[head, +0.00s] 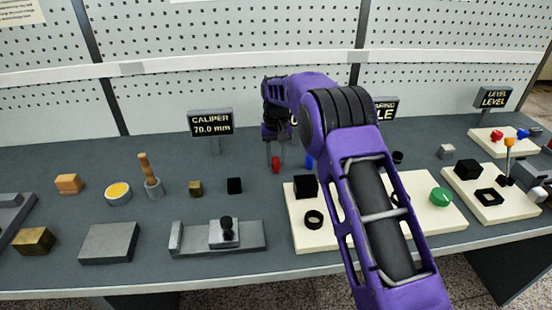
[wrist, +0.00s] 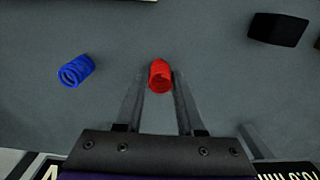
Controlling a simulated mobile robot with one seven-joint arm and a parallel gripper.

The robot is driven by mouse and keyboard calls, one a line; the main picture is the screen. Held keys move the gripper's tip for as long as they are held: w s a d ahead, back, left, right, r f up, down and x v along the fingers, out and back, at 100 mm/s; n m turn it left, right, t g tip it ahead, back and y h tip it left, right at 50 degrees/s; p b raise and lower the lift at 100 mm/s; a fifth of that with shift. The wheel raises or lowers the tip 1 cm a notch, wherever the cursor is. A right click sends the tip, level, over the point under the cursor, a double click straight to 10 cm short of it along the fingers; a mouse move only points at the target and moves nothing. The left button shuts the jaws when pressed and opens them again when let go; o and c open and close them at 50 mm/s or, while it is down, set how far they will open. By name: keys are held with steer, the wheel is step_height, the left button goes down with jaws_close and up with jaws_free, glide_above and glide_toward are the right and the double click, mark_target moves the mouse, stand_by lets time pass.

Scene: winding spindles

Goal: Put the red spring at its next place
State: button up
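The red spring (wrist: 160,77) is between the fingertips of my gripper (wrist: 160,82) in the wrist view. The fingers stand on its left and right sides, very close to it. Whether both fingers press on it, I cannot tell. In the head view, the red spring (head: 276,163) shows at the lower ends of the fingers (head: 275,157), low over or on the grey bench behind the cream board. The head view does not show clearly whether it touches the bench. My arm hides part of the board and the sign behind it.
A blue spring (wrist: 75,71) lies to the left in the wrist view; a black block (wrist: 278,29) is at upper right. In the head view, a cream board (head: 316,240) holds black parts and a green knob (head: 441,196). The caliper sign (head: 211,123) stands behind a metal slide fixture (head: 190,238).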

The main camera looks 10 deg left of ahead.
mark_target(276, 158)
steer(key=o, duration=0.3)
step_height(276, 158, up, 12)
steer(key=p, duration=0.1)
steer(key=shift+r, duration=0.15)
stand_by(0.3)
